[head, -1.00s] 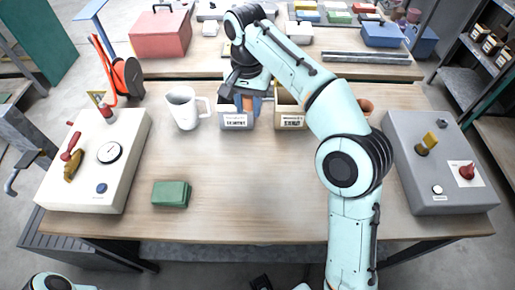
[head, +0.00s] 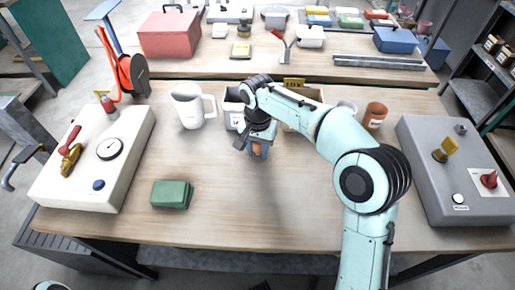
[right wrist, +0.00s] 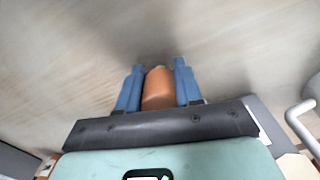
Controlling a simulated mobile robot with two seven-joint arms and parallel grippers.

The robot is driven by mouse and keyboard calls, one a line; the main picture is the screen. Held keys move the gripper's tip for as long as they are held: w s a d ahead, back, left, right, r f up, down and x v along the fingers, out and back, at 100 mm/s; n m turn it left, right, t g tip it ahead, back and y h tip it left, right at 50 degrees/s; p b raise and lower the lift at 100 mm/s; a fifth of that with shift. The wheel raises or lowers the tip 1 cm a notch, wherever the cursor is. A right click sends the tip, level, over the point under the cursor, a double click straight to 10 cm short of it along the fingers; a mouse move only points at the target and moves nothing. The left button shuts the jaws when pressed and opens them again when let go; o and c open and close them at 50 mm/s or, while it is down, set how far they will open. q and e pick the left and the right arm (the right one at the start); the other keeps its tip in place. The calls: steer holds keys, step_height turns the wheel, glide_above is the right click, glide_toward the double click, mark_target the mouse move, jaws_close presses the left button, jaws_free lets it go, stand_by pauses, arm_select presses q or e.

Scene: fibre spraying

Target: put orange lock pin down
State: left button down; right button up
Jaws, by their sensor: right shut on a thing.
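The orange lock pin (head: 257,150) is held between the blue fingers of my right gripper (head: 258,153), over the table just in front of the small bins. In the right wrist view the orange pin (right wrist: 158,90) sits between both fingers of the right gripper (right wrist: 158,72), with pale wood tabletop beyond. The arm hides part of the pin in the head view. I cannot tell whether the pin touches the table (head: 225,200). My left gripper is not seen.
Two labelled bins, left (head: 232,108) and right (head: 312,98), stand behind the gripper, partly hidden. A white jug (head: 187,107), green box (head: 172,194), white gauge panel (head: 95,165), grey switch panel (head: 450,190) and brown cup (head: 375,116) surround it. The table's front middle is clear.

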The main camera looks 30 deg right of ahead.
steer(key=shift+f, duration=0.15)
steer(key=o, duration=1)
steer(key=shift+o, duration=0.2)
step_height(320, 180, up, 12)
steer(key=p, duration=0.3)
steer(key=shift+r, duration=0.2)
